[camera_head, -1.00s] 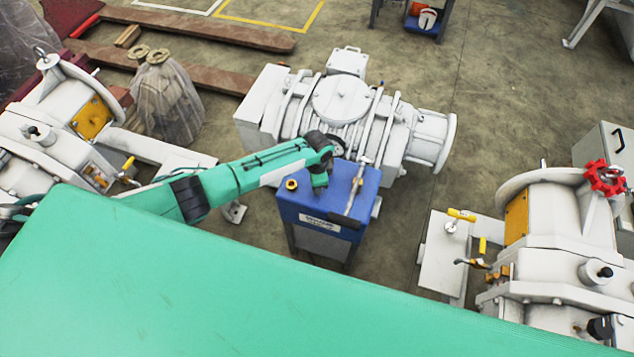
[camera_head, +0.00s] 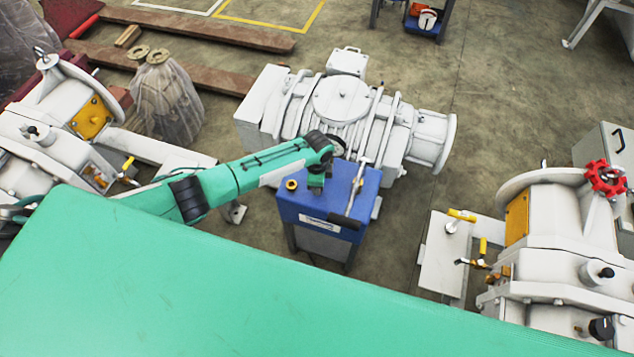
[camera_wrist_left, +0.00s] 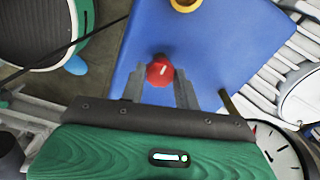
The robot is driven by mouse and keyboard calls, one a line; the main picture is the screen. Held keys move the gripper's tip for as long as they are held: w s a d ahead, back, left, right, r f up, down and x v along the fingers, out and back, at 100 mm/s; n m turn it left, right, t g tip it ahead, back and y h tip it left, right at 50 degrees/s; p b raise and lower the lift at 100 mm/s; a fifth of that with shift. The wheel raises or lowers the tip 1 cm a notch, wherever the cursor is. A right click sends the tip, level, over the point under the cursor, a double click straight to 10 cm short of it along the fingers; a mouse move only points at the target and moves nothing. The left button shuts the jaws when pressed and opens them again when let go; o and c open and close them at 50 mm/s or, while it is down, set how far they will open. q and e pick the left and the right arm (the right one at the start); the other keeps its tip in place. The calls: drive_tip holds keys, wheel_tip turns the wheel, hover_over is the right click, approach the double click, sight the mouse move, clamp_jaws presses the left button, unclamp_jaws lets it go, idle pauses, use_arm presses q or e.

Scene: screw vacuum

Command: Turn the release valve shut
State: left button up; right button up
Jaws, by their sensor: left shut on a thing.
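A red round knob (camera_wrist_left: 160,72) with a white mark, apparently the release valve, stands on the blue top of the pump unit (camera_wrist_left: 205,50). My left gripper (camera_wrist_left: 159,82) is over the blue top, its two grey fingers shut on the knob from either side. In the head view my left arm reaches in from the left and its wrist (camera_head: 318,165) is above the left part of the blue unit (camera_head: 340,205). The knob is hidden there by the wrist. My right gripper is not in view.
A lever handle (camera_head: 357,188) rises on the blue unit, right of my wrist. A yellow-rimmed port (camera_head: 291,185) is on its left. A white pump machine (camera_head: 343,105) stands close behind. A dial gauge (camera_wrist_left: 283,150) is near the gripper.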

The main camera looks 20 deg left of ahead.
use_arm(q)
drive_tip(key=o, duration=1)
drive_tip(key=shift+c, duration=0.2)
wheel_tip(320, 180, up, 14)
drive_tip(key=b, duration=0.1)
drive_tip(key=shift+f, duration=0.1)
